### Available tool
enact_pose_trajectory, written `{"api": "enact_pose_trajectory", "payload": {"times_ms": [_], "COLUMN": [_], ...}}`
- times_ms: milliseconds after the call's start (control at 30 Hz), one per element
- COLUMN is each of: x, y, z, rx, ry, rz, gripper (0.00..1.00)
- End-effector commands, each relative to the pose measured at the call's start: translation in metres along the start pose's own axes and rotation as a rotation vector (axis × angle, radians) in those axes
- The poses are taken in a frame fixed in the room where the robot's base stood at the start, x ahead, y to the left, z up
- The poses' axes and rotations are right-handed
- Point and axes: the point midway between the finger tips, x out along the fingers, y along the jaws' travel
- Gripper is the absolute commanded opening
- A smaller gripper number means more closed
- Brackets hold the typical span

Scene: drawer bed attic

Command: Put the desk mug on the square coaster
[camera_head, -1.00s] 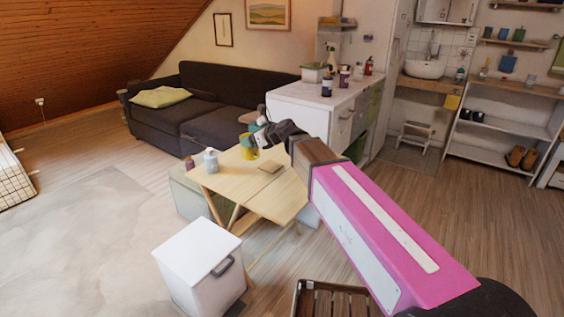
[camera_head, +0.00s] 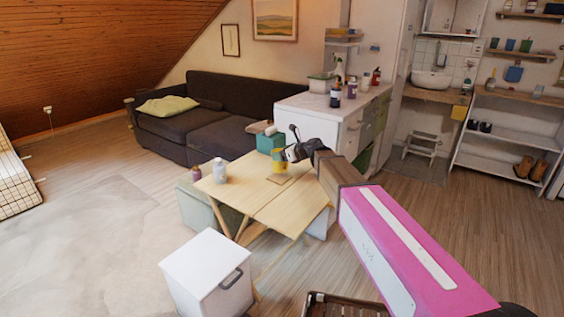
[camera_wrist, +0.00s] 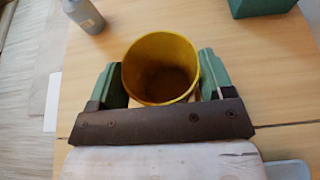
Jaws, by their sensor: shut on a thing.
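The yellow desk mug (camera_head: 279,161) is upright between the fingers of my gripper (camera_head: 284,155) over the light wooden table (camera_head: 250,186). In the wrist view the mug (camera_wrist: 158,60) shows its open, empty top, with the green fingers of my gripper (camera_wrist: 161,82) shut on its two sides. The square coaster (camera_head: 276,179) is a small tan patch on the table, just below and in front of the mug in the head view. The mug appears at or just over the coaster; I cannot tell whether they touch. The mug's base is hidden in the wrist view.
A grey bottle (camera_head: 219,171) and a small purple bottle (camera_head: 196,173) stand on the table's left side. A teal box (camera_head: 269,143) is behind the mug. A white bin (camera_head: 207,272) stands in front. The table's front part is clear.

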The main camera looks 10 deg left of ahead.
Motion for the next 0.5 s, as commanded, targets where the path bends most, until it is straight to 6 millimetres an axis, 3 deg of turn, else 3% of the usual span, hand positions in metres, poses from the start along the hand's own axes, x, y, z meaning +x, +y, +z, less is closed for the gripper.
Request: {"api": "enact_pose_trajectory", "payload": {"times_ms": [233, 500], "x": [0.012, 0.013], "y": [0.0, 0.001], "z": [-0.029, -0.032], "rx": [0.003, 0.001], "ry": [0.001, 0.0], "rz": [-0.001, -0.001], "gripper": [0.45, 0.45]}}
